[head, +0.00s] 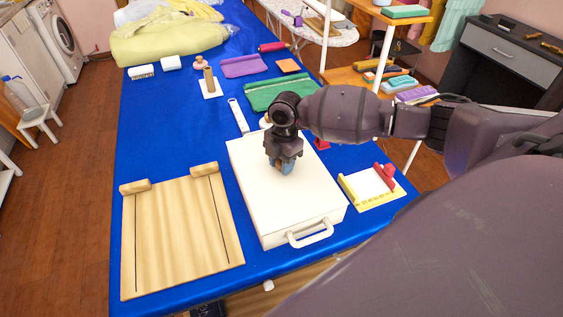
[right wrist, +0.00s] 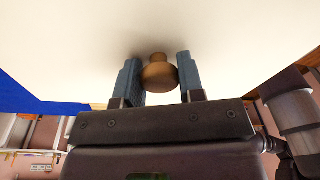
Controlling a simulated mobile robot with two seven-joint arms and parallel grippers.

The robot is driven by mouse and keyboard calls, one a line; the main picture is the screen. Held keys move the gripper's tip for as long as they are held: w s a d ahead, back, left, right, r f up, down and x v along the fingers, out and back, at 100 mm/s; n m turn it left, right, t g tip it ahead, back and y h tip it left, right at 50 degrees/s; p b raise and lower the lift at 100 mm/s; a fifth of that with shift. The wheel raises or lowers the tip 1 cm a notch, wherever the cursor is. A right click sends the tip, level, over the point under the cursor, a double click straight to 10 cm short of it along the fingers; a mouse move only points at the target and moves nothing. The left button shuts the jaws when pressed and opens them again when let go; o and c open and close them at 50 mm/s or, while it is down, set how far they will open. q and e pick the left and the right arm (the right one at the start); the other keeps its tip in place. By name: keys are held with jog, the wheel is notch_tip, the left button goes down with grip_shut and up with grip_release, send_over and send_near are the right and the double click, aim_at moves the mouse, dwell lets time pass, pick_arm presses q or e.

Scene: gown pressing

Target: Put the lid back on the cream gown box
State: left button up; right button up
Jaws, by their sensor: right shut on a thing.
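The cream gown box (head: 311,232) lies on the blue-covered table, with a loop handle at its front end. Its flat cream lid (head: 258,178) covers the top, roughly lined up with the box edges; I cannot tell whether it is fully seated. My right gripper (head: 283,168) points down at the middle of the lid. In the right wrist view its two blue fingers (right wrist: 160,76) are shut on a small brown knob (right wrist: 159,72) standing on the lid (right wrist: 220,28). In the head view the gripper hides the knob. My left gripper is not in view.
A small yellow-edged tray (head: 365,203) with a red handle sits at the right. Folded green cloth (head: 262,92) and purple cloth (head: 240,66) lie behind. Yellow garments (head: 165,40) are heaped at the far end.

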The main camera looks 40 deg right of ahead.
jog(key=shift+f, duration=0.25)
dwell(0.3)
jog(key=o, duration=0.9)
jog(key=shift+o, duration=0.7)
jog(key=o, duration=0.5)
